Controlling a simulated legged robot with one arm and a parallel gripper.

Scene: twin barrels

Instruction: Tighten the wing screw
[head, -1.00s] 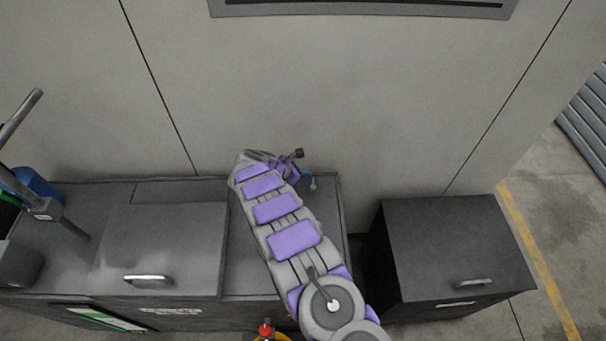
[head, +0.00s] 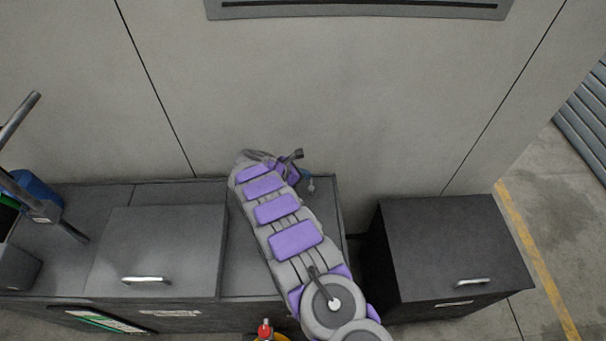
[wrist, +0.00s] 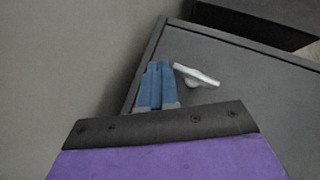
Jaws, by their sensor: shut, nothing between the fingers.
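The wing screw (wrist: 198,77) is a pale grey piece with a flat wing, just right of my fingertips in the wrist view, on the dark top of the cabinet (wrist: 232,68). In the head view it is a small pale spot (head: 311,187) beside the far end of my arm. My gripper (wrist: 158,66) has blue fingers that are shut together with nothing between them. The fingers appear apart from the screw, with a narrow gap to its left end. In the head view my arm hides most of the gripper; a bit of blue finger (head: 306,175) shows.
A wall (head: 330,100) rises close behind the cabinet. A hinged lid with a handle (head: 147,280) is at left. A separate dark box (head: 450,235) stands to the right, across a gap. A blue object and grey bar (head: 20,118) are at far left.

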